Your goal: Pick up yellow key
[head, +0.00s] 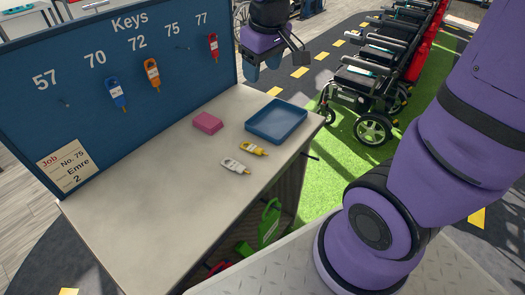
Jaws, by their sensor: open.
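The yellow key (253,149) lies flat on the grey counter top, with a pale label on it. It is just in front of the blue tray and beside a white key (235,166). My gripper (262,72) is at the top of the head view, above the far end of the counter near the key board. It is open and well away from the yellow key. Nothing shows between its fingers.
The blue tray (303,119) and a pink block (208,122) lie on the counter (130,205). Blue, orange and red keys hang on the board (40,110). Wheelchairs (365,85) stand on green turf at right. The counter's left part is clear.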

